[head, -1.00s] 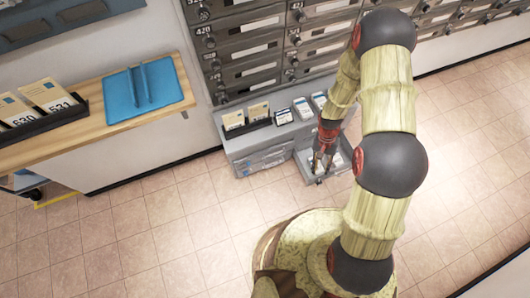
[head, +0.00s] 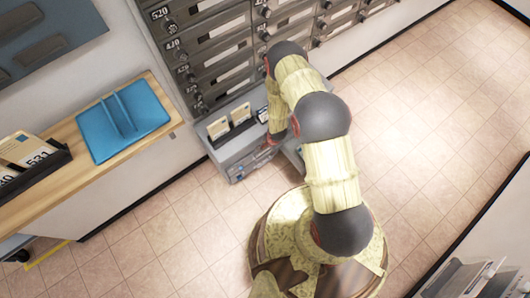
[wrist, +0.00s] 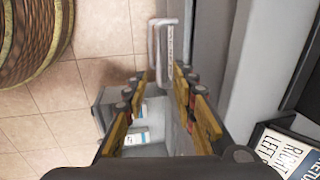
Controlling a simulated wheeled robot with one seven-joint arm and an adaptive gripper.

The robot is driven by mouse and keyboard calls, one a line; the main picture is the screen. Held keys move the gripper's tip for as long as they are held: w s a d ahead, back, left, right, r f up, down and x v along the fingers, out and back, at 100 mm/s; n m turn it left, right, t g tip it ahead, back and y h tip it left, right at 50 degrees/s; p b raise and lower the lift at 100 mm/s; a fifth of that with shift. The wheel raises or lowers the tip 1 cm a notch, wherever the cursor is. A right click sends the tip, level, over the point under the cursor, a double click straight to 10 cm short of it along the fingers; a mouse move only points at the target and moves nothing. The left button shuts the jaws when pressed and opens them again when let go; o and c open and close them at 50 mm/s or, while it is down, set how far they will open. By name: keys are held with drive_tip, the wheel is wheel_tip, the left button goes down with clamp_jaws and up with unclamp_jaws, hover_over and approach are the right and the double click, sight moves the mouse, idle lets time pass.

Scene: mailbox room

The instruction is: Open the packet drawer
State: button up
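The low grey cabinet (head: 240,155) stands against the wall under the mailboxes. A U-shaped metal handle (wrist: 156,48) sits on its front beside a small printed label (wrist: 170,44). My gripper (wrist: 160,78) is open and empty. Its fingertips are apart, with the handle just ahead of them; I see no grip on it. An open grey drawer (wrist: 106,98) holding white and blue packets (wrist: 137,136) shows below and between the fingers. In the head view my gripper (head: 273,139) is small at the cabinet's front, and my arm hides most of the open drawer.
Card holders stand on the cabinet top, and a sign (wrist: 285,150) shows at the right of the wrist view. A wooden counter (head: 60,183) with a blue tray (head: 123,121) is at left. Tiled floor (head: 165,225) is clear before the cabinet. Papers (head: 475,278) show at lower right.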

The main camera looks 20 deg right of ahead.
drive_tip(key=f+b, duration=0.1)
drive_tip(key=f, duration=0.1)
drive_tip(key=w+f, duration=0.1)
drive_tip(key=f, duration=0.2)
drive_tip(key=f+b, duration=0.1)
drive_tip(key=f, duration=0.1)
drive_tip(key=shift+w+a+f+b, duration=0.15)
drive_tip(key=shift+a+f+b, duration=0.1)
drive_tip(key=shift+f+b, duration=0.05)
drive_tip(key=c, duration=0.4)
clamp_jaws()
